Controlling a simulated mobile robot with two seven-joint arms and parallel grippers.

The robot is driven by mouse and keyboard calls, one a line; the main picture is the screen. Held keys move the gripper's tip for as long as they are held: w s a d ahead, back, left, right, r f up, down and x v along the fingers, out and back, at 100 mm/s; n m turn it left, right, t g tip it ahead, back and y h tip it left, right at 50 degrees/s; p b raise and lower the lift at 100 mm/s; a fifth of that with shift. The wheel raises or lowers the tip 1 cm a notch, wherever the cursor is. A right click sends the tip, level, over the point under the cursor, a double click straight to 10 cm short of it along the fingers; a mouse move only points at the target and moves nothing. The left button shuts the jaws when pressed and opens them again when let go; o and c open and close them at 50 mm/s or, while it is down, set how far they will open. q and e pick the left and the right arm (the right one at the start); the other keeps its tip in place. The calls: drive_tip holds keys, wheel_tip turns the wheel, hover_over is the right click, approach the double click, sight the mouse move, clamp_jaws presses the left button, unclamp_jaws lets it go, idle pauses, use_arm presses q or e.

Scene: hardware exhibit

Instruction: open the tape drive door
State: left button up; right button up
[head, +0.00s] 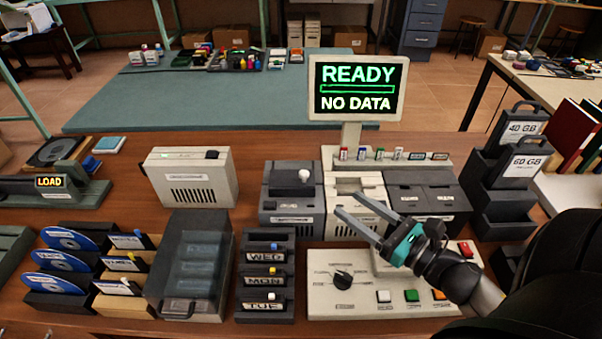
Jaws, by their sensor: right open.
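A row of drive-like units stands below the monitor: a dark grey one with a white knob (291,205), a beige one (346,182) in the middle, and dark grey twin units (430,195) at right. None carries a label I can read as tape drive, so I cannot tell which it is. No door in this row looks clearly swung open. My right gripper (349,204) is open and empty. Its two fingers point left over the front of the beige unit and partly hide it; contact cannot be told. My left gripper is not in view.
A monitor (355,88) reads READY, NO DATA. A beige control panel (340,300) with a dial and coloured buttons lies in front. A rack labelled WED, MON, TUE (265,275) and a dark, clear-topped box (190,265) stand left. Cartridge holders (505,205) stand right.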

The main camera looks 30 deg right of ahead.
sight(307, 175)
drive_tip(key=x, duration=1.4)
drive_tip(key=shift+c, duration=0.3)
drive_tip(key=shift+s, duration=0.1)
clamp_jaws()
idle(0.7)
